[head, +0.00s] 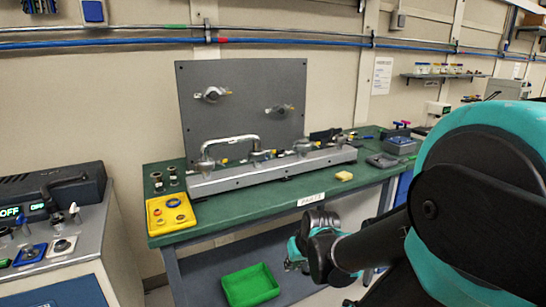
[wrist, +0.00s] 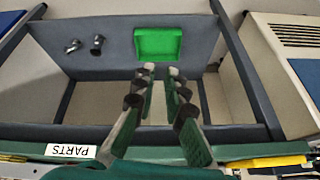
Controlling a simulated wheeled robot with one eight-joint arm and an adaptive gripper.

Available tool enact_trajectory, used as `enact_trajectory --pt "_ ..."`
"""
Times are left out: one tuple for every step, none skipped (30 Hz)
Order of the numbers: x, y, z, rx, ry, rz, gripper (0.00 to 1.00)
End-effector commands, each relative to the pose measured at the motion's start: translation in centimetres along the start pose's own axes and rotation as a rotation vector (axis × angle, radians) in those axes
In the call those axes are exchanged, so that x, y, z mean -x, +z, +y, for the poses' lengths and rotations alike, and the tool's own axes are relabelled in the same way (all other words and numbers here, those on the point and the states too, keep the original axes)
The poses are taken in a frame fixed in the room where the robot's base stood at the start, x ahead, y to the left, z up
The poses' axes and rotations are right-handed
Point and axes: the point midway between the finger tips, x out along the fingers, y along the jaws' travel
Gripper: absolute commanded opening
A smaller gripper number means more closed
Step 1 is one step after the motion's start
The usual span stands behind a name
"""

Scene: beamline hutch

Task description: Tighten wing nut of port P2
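Several metal port fittings with yellow-tipped parts sit along a grey rail (head: 270,172) on the green bench. A bent pipe (head: 230,140) joins the left rail fitting (head: 206,163) to the middle one (head: 256,155); another fitting (head: 302,147) sits to the right. Two more fittings, upper left (head: 213,94) and lower right (head: 280,109), are on the upright grey panel (head: 240,75). Labels are too small to read, so I cannot tell which is P2 or see its wing nut clearly. My gripper (wrist: 160,73) is open and empty, low before the bench, away from every fitting.
A cabinet (head: 75,265) with controls stands left.

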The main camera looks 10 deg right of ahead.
Motion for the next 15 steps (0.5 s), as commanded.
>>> enact_trajectory --pt "-0.2 -1.9 -0.8 0.022 -0.054 0.044 0.12" --pt "-0.2 -3.1 -1.3 0.042 -0.092 0.078 0.12" --pt "-0.2 -5.0 -2.0 0.07 -0.14 0.131 0.12" --pt "-0.1 -6.5 -2.4 0.089 -0.173 0.177 0.12" --pt "0.1 -8.0 -2.8 0.108 -0.203 0.223 0.12" --pt "0.4 -9.9 -3.1 0.129 -0.237 0.289 0.12" --pt "0.7 -11.4 -3.2 0.145 -0.258 0.34 0.12" --pt "1.0 -12.9 -3.2 0.159 -0.274 0.393 0.12" --pt "1.5 -14.9 -3.0 0.176 -0.291 0.465 0.12" --pt "1.9 -16.3 -2.7 0.187 -0.298 0.52 0.12" --pt "2.4 -17.8 -2.4 0.196 -0.302 0.575 0.12" --pt "3.0 -19.6 -1.7 0.205 -0.3 0.649 0.12" --pt "3.5 -20.9 -1.1 0.21 -0.295 0.703 0.12" --pt "4.0 -22.2 -0.4 0.214 -0.287 0.755 0.12" --pt "4.7 -23.6 0.6 0.217 -0.271 0.82 0.12"
